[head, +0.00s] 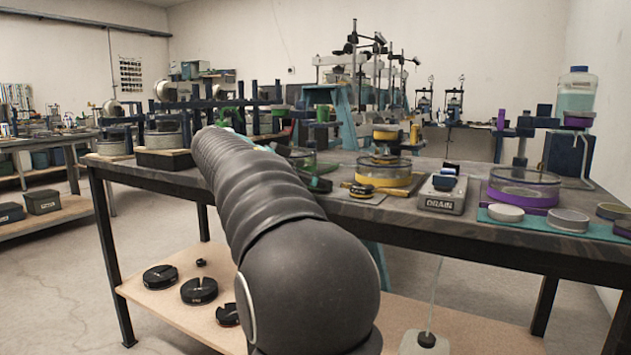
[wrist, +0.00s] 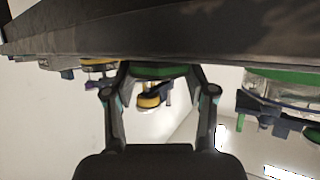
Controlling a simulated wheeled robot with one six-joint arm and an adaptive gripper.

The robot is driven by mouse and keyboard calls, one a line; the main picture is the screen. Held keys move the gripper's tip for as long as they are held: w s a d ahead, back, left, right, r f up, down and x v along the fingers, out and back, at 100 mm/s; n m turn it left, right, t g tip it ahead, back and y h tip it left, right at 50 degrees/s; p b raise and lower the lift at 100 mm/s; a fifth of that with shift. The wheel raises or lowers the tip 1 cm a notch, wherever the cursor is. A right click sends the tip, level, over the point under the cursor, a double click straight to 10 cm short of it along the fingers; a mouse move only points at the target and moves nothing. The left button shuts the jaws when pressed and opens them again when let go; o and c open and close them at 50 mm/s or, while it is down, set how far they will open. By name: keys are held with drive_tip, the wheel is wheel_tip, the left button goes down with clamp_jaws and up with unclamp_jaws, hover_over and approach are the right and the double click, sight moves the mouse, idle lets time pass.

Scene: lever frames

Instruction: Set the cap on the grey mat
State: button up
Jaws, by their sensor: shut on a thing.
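My gripper (wrist: 160,78) shows in the wrist view with its two fingers on either side of a dark green round piece, which I take to be the cap (wrist: 160,71). It is shut on this piece, close to the dark tabletop edge. In the head view my own arm hides most of the gripper and the piece.
The bench (head: 470,228) carries a yellow-ringed glass dish (head: 384,178), a DRAIN pedal box (head: 442,194) and a purple-ringed dish (head: 523,190). A teal mat (head: 535,218) holds pale and grey discs at the right. A lower shelf (head: 165,300) holds black slotted discs.

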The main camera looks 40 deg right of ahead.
drive_tip(key=shift+f, duration=0.15)
drive_tip(key=o, duration=1.4)
drive_tip(key=shift+r, duration=0.3)
drive_tip(key=v, duration=1.2)
drive_tip(key=shift+f, duration=0.15)
